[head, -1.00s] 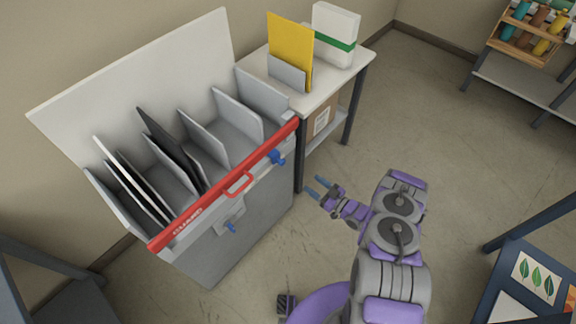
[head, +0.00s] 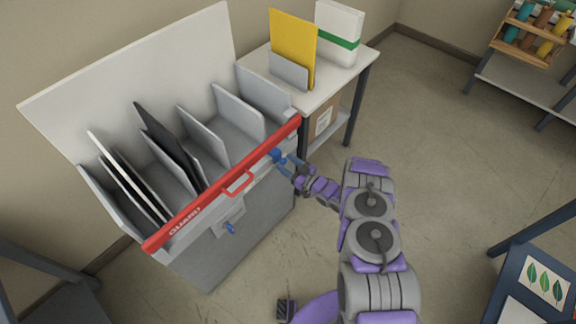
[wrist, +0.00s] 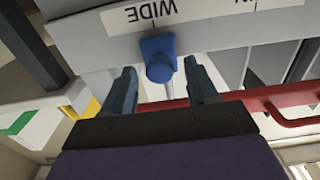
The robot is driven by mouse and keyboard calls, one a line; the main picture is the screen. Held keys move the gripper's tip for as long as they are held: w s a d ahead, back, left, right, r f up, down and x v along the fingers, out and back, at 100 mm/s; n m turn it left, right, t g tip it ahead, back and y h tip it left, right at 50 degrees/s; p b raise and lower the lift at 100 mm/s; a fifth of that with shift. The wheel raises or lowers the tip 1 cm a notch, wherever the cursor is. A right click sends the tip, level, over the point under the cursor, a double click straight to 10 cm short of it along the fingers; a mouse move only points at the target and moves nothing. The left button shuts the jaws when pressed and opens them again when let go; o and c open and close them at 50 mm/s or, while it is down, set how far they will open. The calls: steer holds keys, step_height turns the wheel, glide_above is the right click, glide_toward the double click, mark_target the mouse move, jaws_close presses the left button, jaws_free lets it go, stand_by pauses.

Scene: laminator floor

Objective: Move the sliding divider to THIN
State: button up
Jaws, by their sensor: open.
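The sliding divider's blue knob (head: 277,155) is on the front of the grey sorting bin (head: 215,265), near its right end. In the wrist view the blue knob (wrist: 158,58) sits by the word WIDE on a white label strip (wrist: 150,16); the strip appears upside down, and another word at its right is cut off. My gripper (head: 289,164) is open at the knob. In the wrist view the open fingers (wrist: 160,88) stand on either side of the knob, with gaps between.
A red guard bar (head: 225,185) with a handle runs along the bin's front top edge. A second blue knob (head: 230,228) is lower on the front. A small table (head: 310,95) with a yellow folder (head: 293,45) and white box (head: 340,32) stands to the right.

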jaws_close()
stand_by(0.5)
